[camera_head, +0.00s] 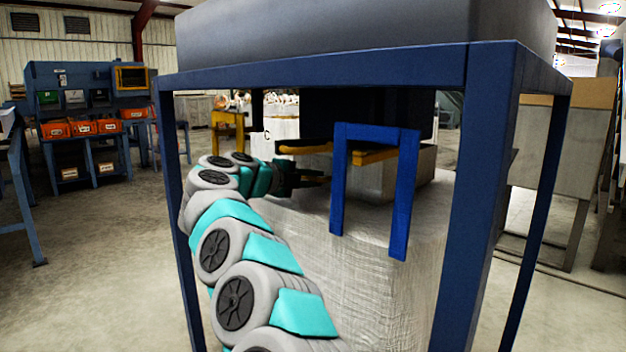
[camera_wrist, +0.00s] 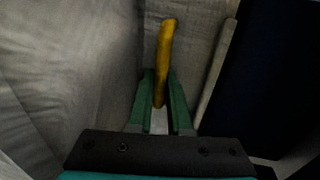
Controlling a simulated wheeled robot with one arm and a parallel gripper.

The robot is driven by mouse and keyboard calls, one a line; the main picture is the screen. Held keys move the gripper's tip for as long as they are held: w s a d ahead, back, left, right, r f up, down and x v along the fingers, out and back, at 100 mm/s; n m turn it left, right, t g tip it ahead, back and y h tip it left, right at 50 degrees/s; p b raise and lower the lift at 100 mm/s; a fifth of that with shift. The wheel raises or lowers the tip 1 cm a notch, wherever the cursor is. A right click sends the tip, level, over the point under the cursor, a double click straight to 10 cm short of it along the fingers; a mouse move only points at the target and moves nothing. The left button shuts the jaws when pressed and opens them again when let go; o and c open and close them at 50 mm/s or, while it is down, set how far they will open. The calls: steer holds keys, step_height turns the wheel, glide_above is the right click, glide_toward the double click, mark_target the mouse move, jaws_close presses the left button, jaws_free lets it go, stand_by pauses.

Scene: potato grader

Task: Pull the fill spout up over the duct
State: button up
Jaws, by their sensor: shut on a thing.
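The fill spout (camera_head: 424,171) is a pale fabric collar on top of a large woven bag (camera_head: 345,285). The dark duct (camera_head: 350,104) hangs above it. The spout's upper edge is close to the duct's lower end; I cannot tell whether it surrounds it. Yellow straps (camera_head: 376,156) show near the spout's upper edge. My gripper (camera_head: 322,181) is beside the spout's left side, partly dark. In the wrist view, my gripper's green fingers (camera_wrist: 163,100) are shut on a yellow strap (camera_wrist: 166,50), against pale fabric. The dark surface at right there may be the duct.
A blue inverted-U loop (camera_head: 378,133) stands at the bag's near top corner, in front of the spout. A blue frame (camera_head: 478,190) with posts and a top beam surrounds the bag. My arm reaches in between its posts. Open floor (camera_head: 90,250) lies to the left.

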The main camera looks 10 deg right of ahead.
jaws_close()
stand_by(0.7)
step_height(320, 180, up, 8)
steer(key=p, duration=0.8)
steer(key=shift+f, duration=0.15)
steer(key=shift+o, duration=2)
jaws_free()
steer(key=shift+o, duration=1.1)
steer(key=shift+f, duration=0.1)
